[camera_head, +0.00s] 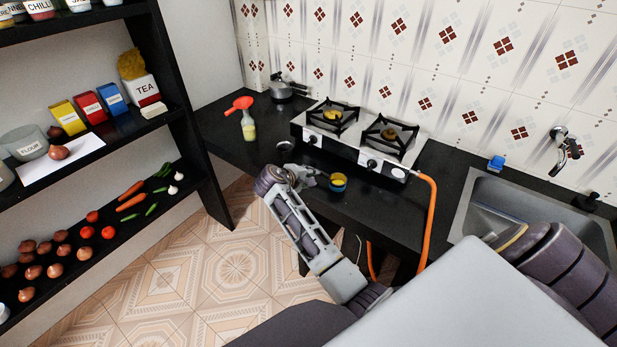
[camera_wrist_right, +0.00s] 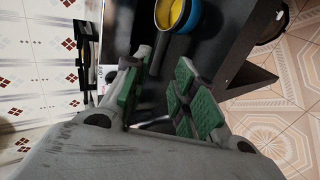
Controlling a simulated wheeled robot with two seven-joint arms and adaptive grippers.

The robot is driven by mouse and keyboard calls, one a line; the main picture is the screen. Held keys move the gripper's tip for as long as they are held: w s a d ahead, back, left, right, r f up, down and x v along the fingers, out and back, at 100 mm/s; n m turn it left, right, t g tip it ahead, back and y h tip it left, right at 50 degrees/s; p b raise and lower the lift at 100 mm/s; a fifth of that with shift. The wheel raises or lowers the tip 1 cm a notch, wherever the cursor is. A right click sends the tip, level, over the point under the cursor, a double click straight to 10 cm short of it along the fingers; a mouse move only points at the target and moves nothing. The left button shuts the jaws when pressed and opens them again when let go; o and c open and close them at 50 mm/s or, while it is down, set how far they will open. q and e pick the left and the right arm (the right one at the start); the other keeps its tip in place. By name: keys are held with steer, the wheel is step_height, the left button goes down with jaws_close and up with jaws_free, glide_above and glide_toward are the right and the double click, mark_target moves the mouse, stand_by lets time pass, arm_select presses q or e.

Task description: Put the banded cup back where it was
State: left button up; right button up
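The banded cup (camera_head: 338,182) is blue with yellow inside and stands on the black counter near its front edge, in front of the stove. In the right wrist view the cup (camera_wrist_right: 177,14) is at the top, with its dark handle pointing toward my gripper. My right gripper (camera_head: 309,174) is just left of the cup in the head view. Its green-padded fingers (camera_wrist_right: 160,95) are apart, and the handle's end shows in line with the gap between them. Whether they touch the handle I cannot tell. My left gripper is not in view.
The two-burner stove (camera_head: 360,137) stands behind the cup, with an orange hose (camera_head: 431,215) running down at its right. A bottle with a red top (camera_head: 247,122) and a metal pot (camera_head: 284,88) stand left. The sink (camera_head: 455,226) is right. Shelves (camera_head: 185,125) stand at far left.

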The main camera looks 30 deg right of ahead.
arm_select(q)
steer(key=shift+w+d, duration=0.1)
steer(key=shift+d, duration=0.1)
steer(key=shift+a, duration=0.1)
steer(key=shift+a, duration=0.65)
